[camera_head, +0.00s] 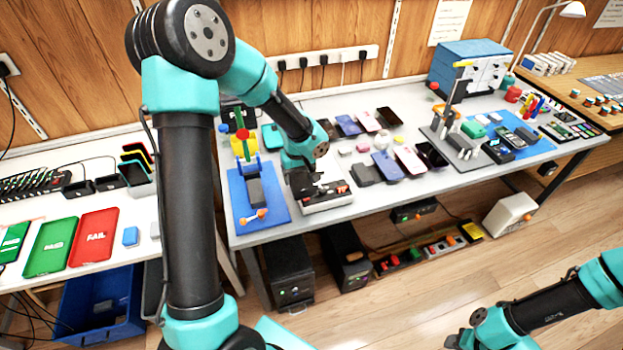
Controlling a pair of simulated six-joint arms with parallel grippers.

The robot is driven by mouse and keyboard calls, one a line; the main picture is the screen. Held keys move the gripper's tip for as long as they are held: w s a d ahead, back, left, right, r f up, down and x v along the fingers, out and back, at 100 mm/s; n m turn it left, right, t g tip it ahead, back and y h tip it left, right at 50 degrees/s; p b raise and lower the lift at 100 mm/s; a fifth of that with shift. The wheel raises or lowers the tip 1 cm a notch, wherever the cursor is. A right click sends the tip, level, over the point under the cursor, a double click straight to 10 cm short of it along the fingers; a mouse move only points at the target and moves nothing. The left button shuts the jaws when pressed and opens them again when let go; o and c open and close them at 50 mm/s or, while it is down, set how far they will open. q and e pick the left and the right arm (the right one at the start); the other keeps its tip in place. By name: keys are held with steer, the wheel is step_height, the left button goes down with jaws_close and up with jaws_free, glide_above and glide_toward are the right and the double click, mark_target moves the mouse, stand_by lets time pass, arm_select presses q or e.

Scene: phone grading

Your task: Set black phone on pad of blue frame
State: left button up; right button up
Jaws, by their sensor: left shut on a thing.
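The blue frame (276,213) stands at the left end of the long white table, with a dark pad (255,192) along its middle and a yellow and green fixture at its back. My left gripper (309,192) points down just right of the blue frame, above a white device. It is shut on a dark thing that looks like the black phone, mostly hidden by the fingers. The pad looks bare. My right gripper (460,341) is low at the bottom edge, partly cut off, and its jaws cannot be made out.
The white device (331,200) with red parts sits right beside the blue frame. Several other phones lie in the table's middle, including a dark one (432,154). A blue mat (541,147) with tools is at the right. Green (52,246) and red (94,238) trays lie on the left table.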

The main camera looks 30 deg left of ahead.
arm_select(q)
steer(key=r, duration=0.1)
glide_above(256, 191)
steer(key=shift+a, duration=0.15)
steer(key=shift+f, duration=0.15)
steer(key=shift+f, duration=3.8)
steer(key=shift+f, duration=0.4)
steer(key=o, duration=1)
steer(key=shift+r, duration=0.7)
